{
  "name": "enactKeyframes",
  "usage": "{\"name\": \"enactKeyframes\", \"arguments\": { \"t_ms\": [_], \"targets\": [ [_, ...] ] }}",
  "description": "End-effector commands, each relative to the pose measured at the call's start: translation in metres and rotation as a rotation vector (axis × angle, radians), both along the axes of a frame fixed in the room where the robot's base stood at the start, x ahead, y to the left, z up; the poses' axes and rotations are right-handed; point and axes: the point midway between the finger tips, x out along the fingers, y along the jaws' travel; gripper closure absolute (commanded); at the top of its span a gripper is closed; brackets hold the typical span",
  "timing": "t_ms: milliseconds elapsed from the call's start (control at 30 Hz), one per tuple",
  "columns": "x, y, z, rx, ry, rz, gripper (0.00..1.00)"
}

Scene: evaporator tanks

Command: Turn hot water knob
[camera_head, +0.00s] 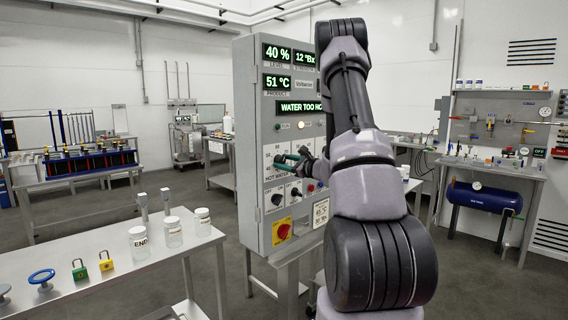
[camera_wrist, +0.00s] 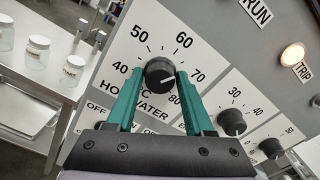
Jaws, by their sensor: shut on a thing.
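The hot water knob (camera_wrist: 160,73) is a round black dial on a white scale plate, marked from 40 to 80 °C, in the wrist view. My gripper (camera_wrist: 158,80) has its two green fingers on either side of the knob and is shut on it. The knob's white pointer line is towards the 70 to 80 side of the scale. In the head view my gripper (camera_head: 292,158) is at the front of the grey control panel (camera_head: 246,140), and my arm hides part of the panel. The displays read 40 %, 12 °Bx, 51 °C and "WATER TOO HO", cut off by my arm.
Two more black knobs (camera_wrist: 231,122) sit to the right, and an orange TRIP lamp (camera_wrist: 292,54) is lit. Lower on the panel are black switches and a red knob on yellow (camera_head: 283,231). A steel table (camera_head: 120,285) with jars stands at left.

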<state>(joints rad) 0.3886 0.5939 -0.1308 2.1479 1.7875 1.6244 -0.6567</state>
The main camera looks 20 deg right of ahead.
Motion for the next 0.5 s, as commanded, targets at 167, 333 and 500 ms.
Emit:
{"name": "enactKeyframes", "arguments": {
  "t_ms": [167,333,500],
  "targets": [
    [-0.0008,-0.0002,-0.0015,0.001,0.004,-0.001,0.24],
    [-0.0005,-0.0002,-0.0009,0.0,0.002,0.0,0.18],
    [-0.001,-0.0004,-0.0005,0.001,0.001,-0.001,0.18]
  ]
}}
